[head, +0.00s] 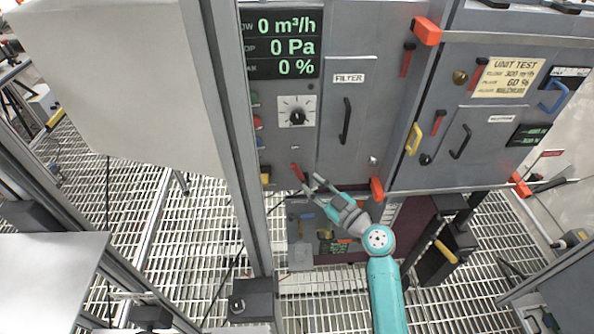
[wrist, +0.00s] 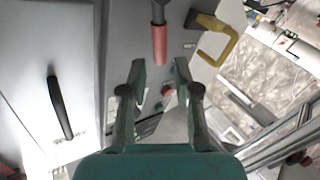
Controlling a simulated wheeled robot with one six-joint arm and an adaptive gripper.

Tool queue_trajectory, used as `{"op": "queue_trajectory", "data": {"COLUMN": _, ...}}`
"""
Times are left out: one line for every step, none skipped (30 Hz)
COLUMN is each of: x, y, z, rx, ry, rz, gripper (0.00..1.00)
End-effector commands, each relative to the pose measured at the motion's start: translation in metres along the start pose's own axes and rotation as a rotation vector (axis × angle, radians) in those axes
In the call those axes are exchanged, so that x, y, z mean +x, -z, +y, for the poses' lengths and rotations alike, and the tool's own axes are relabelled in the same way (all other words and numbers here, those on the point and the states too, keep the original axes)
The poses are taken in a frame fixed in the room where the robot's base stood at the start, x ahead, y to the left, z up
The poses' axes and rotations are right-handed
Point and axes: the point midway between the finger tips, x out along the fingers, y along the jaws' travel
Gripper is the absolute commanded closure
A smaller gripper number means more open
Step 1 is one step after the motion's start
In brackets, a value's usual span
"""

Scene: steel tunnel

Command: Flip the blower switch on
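A red-handled lever (head: 297,171) stands out near the bottom of the left control panel; I take it for the blower switch, though no label on it is readable. In the wrist view its red grip (wrist: 160,45) and grey shaft show just beyond the fingertips, roughly between them. My gripper (head: 308,184) is open and empty, close beside the lever in the head view. In the wrist view my gripper (wrist: 159,66) has its two fingers well apart, with no visible contact. The display (head: 284,43) above reads 0 m³/h, 0 Pa and 0 %.
A dial (head: 296,112) sits above the lever. The filter door has a black handle (head: 346,121), also in the wrist view (wrist: 60,107). A yellow handle (wrist: 217,40) juts out beside the lever. A metal post (head: 234,130) stands left of the panel. The floor is open grating.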

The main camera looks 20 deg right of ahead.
Motion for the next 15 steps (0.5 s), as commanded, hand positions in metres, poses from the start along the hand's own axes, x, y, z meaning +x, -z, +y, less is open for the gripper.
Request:
{"op": "queue_trajectory", "data": {"x": 0.01, "y": 0.001, "z": 0.0, "rx": 0.0, "ry": 0.002, "rz": 0.002, "gripper": 0.69}}
{"op": "queue_trajectory", "data": {"x": 0.016, "y": 0.001, "z": 0.0, "rx": 0.0, "ry": 0.002, "rz": 0.002, "gripper": 0.69}}
{"op": "queue_trajectory", "data": {"x": 0.023, "y": 0.001, "z": -0.001, "rx": 0.0, "ry": 0.002, "rz": 0.001, "gripper": 0.69}}
{"op": "queue_trajectory", "data": {"x": 0.029, "y": 0.001, "z": -0.001, "rx": 0.0, "ry": 0.002, "rz": 0.001, "gripper": 0.69}}
{"op": "queue_trajectory", "data": {"x": 0.034, "y": 0.001, "z": 0.0, "rx": -0.001, "ry": 0.001, "rz": 0.001, "gripper": 0.69}}
{"op": "queue_trajectory", "data": {"x": 0.041, "y": 0.001, "z": 0.0, "rx": 0.0, "ry": 0.002, "rz": 0.001, "gripper": 0.69}}
{"op": "queue_trajectory", "data": {"x": 0.045, "y": 0.001, "z": 0.0, "rx": 0.0, "ry": 0.002, "rz": 0.001, "gripper": 0.69}}
{"op": "queue_trajectory", "data": {"x": 0.05, "y": 0.001, "z": 0.0, "rx": 0.0, "ry": 0.001, "rz": 0.001, "gripper": 0.69}}
{"op": "queue_trajectory", "data": {"x": 0.056, "y": 0.001, "z": 0.0, "rx": 0.0, "ry": 0.001, "rz": 0.001, "gripper": 0.69}}
{"op": "queue_trajectory", "data": {"x": 0.059, "y": 0.0, "z": 0.0, "rx": 0.001, "ry": 0.001, "rz": 0.0, "gripper": 0.69}}
{"op": "queue_trajectory", "data": {"x": 0.062, "y": 0.0, "z": 0.0, "rx": 0.001, "ry": 0.001, "rz": 0.0, "gripper": 0.69}}
{"op": "queue_trajectory", "data": {"x": 0.067, "y": 0.0, "z": 0.0, "rx": 0.001, "ry": 0.001, "rz": 0.0, "gripper": 0.69}}
{"op": "queue_trajectory", "data": {"x": 0.069, "y": 0.0, "z": 0.0, "rx": 0.001, "ry": 0.0, "rz": -0.001, "gripper": 0.69}}
{"op": "queue_trajectory", "data": {"x": 0.071, "y": 0.0, "z": 0.0, "rx": 0.001, "ry": 0.0, "rz": -0.001, "gripper": 0.69}}
{"op": "queue_trajectory", "data": {"x": 0.073, "y": 0.0, "z": 0.0, "rx": 0.001, "ry": 0.0, "rz": -0.001, "gripper": 0.69}}
